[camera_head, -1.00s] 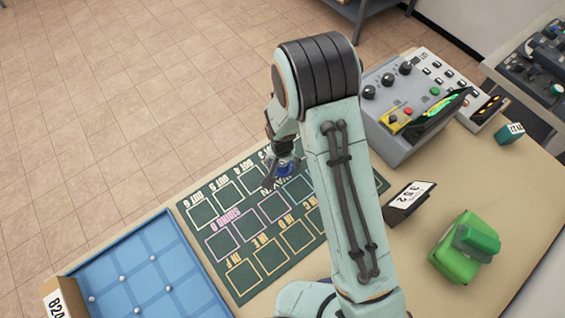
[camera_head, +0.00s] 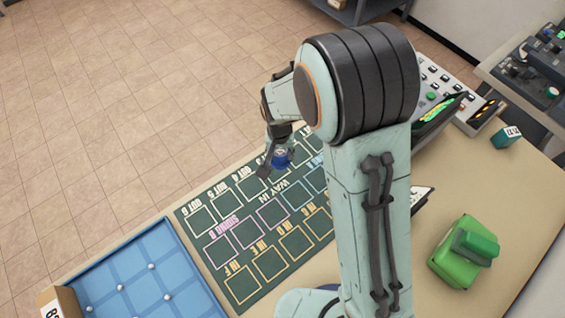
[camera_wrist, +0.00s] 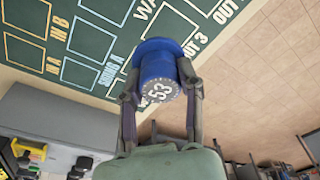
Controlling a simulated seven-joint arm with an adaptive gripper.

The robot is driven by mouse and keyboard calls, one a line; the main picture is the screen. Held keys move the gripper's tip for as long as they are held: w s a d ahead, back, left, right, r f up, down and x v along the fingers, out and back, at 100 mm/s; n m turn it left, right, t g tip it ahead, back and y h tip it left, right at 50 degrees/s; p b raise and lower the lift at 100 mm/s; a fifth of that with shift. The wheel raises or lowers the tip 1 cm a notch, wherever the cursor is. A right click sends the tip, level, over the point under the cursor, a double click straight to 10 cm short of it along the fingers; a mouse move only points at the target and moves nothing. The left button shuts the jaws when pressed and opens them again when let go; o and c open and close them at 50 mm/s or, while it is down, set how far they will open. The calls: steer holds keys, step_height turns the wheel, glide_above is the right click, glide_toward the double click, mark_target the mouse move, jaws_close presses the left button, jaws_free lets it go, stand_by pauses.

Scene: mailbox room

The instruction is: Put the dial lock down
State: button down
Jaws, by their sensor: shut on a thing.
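The dial lock (camera_wrist: 158,72) is a blue cylinder with a grey numbered face reading 53. My gripper (camera_wrist: 160,98) is shut on it, with one finger on each side, in the wrist view. In the head view my gripper (camera_head: 271,165) and the blue dial lock (camera_head: 281,158) show small, above the far edge of the dark green mat (camera_head: 283,263) with outlined squares. The lock appears raised off the mat. My arm hides part of the mat's right side.
A blue tray (camera_head: 189,264) with white balls stands at lower left. A green object (camera_head: 464,252) sits at right, with a teal numbered block (camera_head: 506,137) behind it. A control box (camera_head: 445,85) is partly hidden by my arm. Several mat squares are empty.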

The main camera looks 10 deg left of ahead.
steer(key=shift+r, duration=1)
steer(key=m, duration=0.3)
steer(key=shift+h, duration=0.3)
steer(key=s+d+f+m+g+h, duration=0.1)
steer(key=s+d+m, duration=0.2)
steer(key=d+m, duration=0.45)
steer(key=s+d+f+m+g, duration=0.1)
steer(key=s+d+m, duration=0.2)
steer(key=d+m, duration=0.4)
steer(key=shift+m, duration=0.65)
step_height(320, 180, down, 7)
steer(key=shift+w+a+f, duration=0.1)
steer(key=shift+a+f, duration=0.05)
steer(key=shift+f, duration=0.25)
